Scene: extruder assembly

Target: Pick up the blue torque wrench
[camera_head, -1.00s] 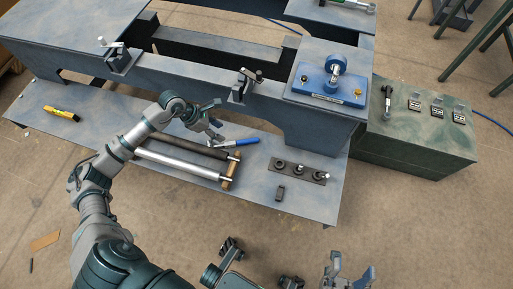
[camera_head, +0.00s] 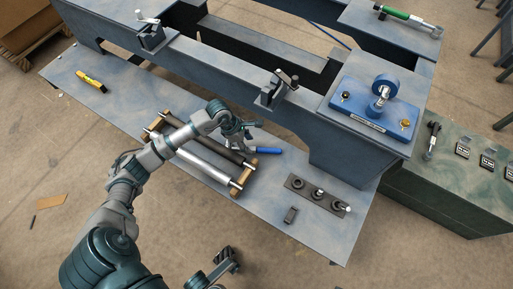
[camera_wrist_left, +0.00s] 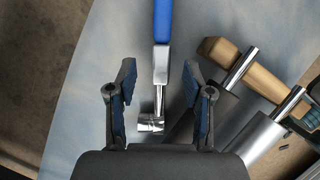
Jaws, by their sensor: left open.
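The blue torque wrench (camera_head: 268,150) lies on the low grey shelf, its blue handle pointing right in the head view. In the left wrist view its blue handle (camera_wrist_left: 162,20) is at the top, and its silver shaft and head run down between my fingers. My left gripper (camera_head: 246,138) is open above the silver end, with one finger (camera_wrist_left: 127,80) on each side of the shaft in the wrist picture. I cannot tell the remaining height. Part of what looks like my right gripper (camera_head: 224,262) shows at the bottom edge; its opening is not clear.
Rollers on wooden blocks (camera_head: 238,182) lie close to the wrench's head. The bench's side (camera_head: 230,85) rises behind. A yellow tool (camera_head: 90,80) lies far left.

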